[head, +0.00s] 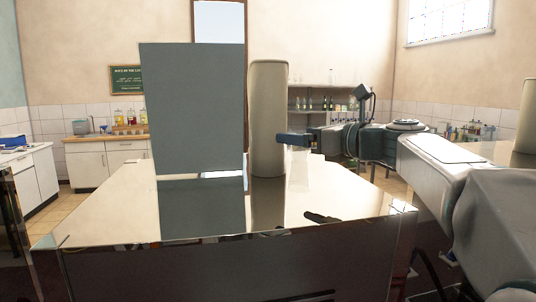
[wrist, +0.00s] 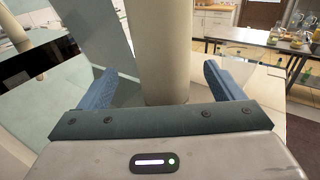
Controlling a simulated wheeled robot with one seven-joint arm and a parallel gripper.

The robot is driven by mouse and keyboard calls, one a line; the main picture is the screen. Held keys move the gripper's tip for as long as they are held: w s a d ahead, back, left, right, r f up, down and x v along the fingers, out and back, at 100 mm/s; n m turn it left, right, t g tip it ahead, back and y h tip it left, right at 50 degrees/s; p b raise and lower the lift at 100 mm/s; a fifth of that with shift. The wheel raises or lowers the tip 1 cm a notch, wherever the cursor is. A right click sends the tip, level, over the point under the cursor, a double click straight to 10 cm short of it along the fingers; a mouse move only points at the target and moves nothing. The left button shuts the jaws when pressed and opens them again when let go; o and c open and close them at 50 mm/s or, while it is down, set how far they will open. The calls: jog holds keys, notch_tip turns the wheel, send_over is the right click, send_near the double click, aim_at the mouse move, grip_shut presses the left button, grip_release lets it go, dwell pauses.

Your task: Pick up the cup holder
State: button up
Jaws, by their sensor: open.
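A tall pale beige cylinder, which seems to be the cup holder (head: 268,115), stands upright on the glossy table (head: 120,215) in the head view. In the wrist view the cylinder (wrist: 157,45) rises beyond and between the two blue fingers of my gripper (wrist: 160,84). My gripper is open, with visible space on both sides of the cylinder. In the head view my gripper (head: 294,139) shows one blue finger at the cylinder's right side; the other finger is hidden. I cannot tell whether it touches.
A tall flat grey panel (head: 197,115) stands close to the left of the cylinder. A clear, see-through object (head: 299,170) is below my gripper. The front left tabletop is clear.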

aim_at(282, 130)
jog(key=p+x, duration=0.1)
jog(key=x, duration=0.3)
jog(key=p+x, duration=0.2)
jog(key=x, duration=0.3)
jog(key=shift+w+a+r, duration=0.1)
jog(key=shift+w+r, duration=0.1)
jog(key=shift+w, duration=0.1)
jog(key=c, duration=1)
jog(key=shift+c, duration=0.8)
jog(key=shift+r, duration=0.15)
